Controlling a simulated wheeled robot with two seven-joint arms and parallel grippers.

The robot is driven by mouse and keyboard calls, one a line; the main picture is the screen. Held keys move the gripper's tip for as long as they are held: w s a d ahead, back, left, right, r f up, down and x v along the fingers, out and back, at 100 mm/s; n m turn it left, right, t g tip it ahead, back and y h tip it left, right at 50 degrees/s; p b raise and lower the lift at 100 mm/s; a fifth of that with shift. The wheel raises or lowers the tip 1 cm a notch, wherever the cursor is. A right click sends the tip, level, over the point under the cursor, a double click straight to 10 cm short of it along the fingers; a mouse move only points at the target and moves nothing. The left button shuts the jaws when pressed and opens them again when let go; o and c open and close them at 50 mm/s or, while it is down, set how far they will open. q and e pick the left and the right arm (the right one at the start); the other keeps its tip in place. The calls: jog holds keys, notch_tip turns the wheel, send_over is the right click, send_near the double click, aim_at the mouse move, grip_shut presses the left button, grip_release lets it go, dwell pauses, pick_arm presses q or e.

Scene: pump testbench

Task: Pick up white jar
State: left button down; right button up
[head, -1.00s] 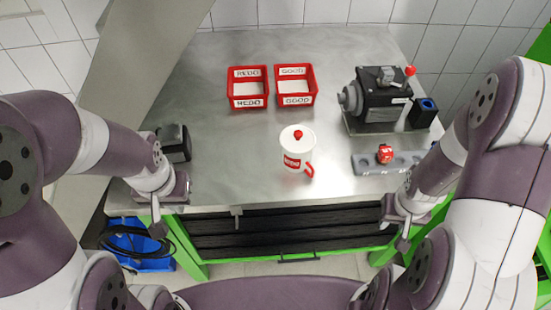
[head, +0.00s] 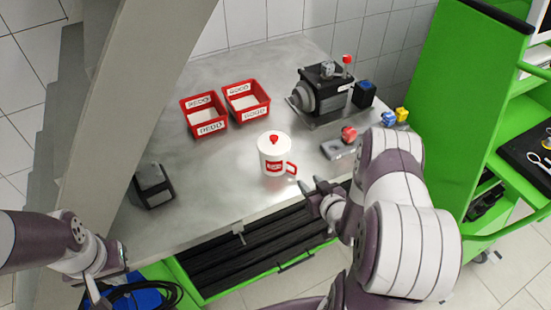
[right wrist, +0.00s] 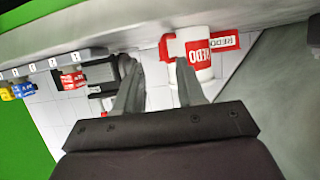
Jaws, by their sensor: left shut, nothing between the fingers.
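The white jar (head: 273,158), with a red knob on its lid, a red label and a red handle, stands upright on the metal table. In the right wrist view the jar (right wrist: 206,68) appears upside down, partly behind one finger. My right gripper (head: 314,184) is open and empty near the table's front edge, just to the right of the jar's handle. In the right wrist view its two spread fingers (right wrist: 157,64) have nothing between them. My left gripper (head: 97,296) is shut and empty, at the lower left off the table's front corner.
Two red bins (head: 205,113) (head: 246,99) stand behind the jar. A black pump (head: 322,92) stands at the back right. A grey holder (head: 337,150) with a red piece (head: 349,134) is right of the jar. A black block (head: 152,186) sits at the left.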

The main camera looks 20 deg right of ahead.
aim_at(296, 171)
jog(key=x, duration=0.5)
jog(key=p+x, duration=0.1)
jog(key=x, duration=0.1)
jog(key=shift+w+a+r, duration=0.15)
jog(key=shift+w+a, duration=0.15)
jog(key=shift+s+a+r, duration=0.1)
jog(key=c, duration=0.4)
grip_shut()
